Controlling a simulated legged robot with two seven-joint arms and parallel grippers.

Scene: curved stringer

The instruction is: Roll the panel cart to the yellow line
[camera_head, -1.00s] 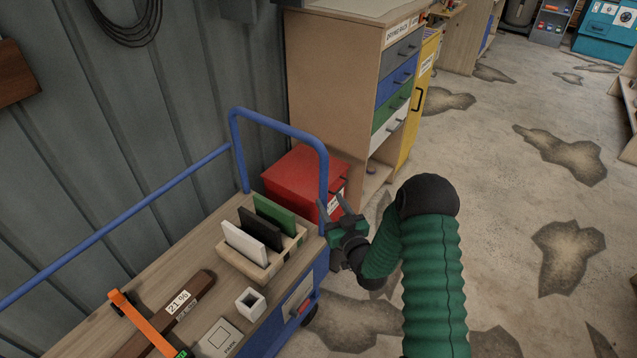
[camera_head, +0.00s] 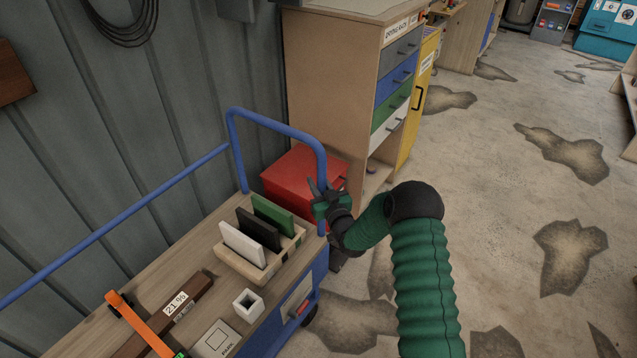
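The panel cart (camera_head: 180,237) has a wooden top and blue tubular rails, and stands along the grey wall at the lower left. Its blue end handle (camera_head: 275,122) arches up at the far end. My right gripper (camera_head: 326,186) is at the right upright of that handle, its fingers spread with the post seemingly between them. I cannot tell whether they touch it. On the cart, a wooden rack (camera_head: 258,268) holds a white, a black and a green panel upright. My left gripper is not in view. No yellow line shows.
A red box (camera_head: 298,172) stands just beyond the cart's end. Behind it is a wooden drawer cabinet (camera_head: 333,75), with a yellow cabinet (camera_head: 421,95) farther back. An orange-handled tool (camera_head: 140,322) and small white square holder (camera_head: 249,303) lie on the cart. Stained concrete floor is open at right.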

